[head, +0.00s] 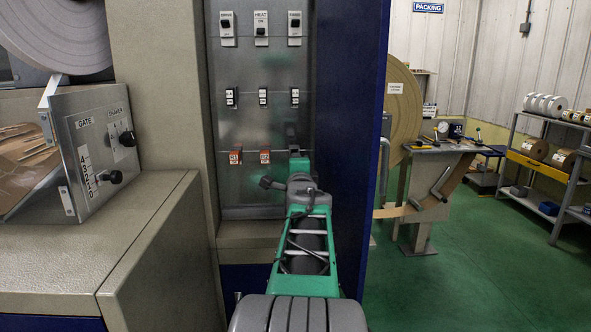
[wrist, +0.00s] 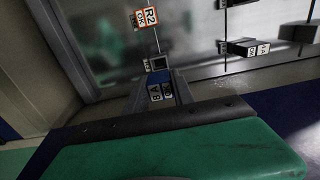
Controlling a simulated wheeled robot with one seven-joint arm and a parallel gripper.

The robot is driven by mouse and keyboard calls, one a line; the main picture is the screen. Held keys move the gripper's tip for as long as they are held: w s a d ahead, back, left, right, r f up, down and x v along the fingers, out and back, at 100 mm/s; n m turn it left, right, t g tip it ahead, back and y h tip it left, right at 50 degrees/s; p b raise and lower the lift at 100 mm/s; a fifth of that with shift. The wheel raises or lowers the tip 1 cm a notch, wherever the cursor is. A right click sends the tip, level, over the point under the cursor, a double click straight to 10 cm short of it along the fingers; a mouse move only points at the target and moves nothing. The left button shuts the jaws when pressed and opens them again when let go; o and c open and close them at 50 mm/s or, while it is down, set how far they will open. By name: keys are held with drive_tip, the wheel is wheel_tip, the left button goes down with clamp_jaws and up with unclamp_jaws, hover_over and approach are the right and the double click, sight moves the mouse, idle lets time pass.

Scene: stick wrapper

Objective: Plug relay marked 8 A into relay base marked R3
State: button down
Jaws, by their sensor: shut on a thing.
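My gripper (wrist: 160,88) is shut on a blue relay (wrist: 160,83), whose white end labels seem to read 8 A in the wrist view. Just beyond the relay is a small dark base (wrist: 157,64) with a pale label too small to read; the gap between them, if any, cannot be told. A neighbouring unit marked R2 OK (wrist: 147,17) shows above it in the wrist view. In the head view my gripper (head: 298,160) is at the right of the lower row and covers the spot right of R2 (head: 265,156). The relay is hidden there.
R1 (head: 236,157) is at the left of the lower row. Black units (head: 263,96) with white labels form the row above, and switches (head: 261,29) the top row. A blue door or panel (head: 352,150) stands close at the arm's right.

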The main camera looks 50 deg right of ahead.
drive_tip(key=p+x, duration=0.1)
drive_tip(key=x, duration=0.4)
drive_tip(key=shift+w+d, duration=0.15)
drive_tip(key=shift+w, duration=0.05)
drive_tip(key=shift+f+b, duration=0.1)
drive_tip(key=shift+b, duration=0.6)
idle(1.3)
drive_tip(key=shift+w+d, duration=0.1)
idle(0.4)
drive_tip(key=shift+w+d, duration=0.2)
drive_tip(key=shift+d, duration=0.05)
drive_tip(key=shift+w+d+p, duration=0.45)
drive_tip(key=shift+d+p, duration=0.05)
drive_tip(key=shift+p, duration=0.05)
drive_tip(key=c, duration=1)
unclamp_jaws()
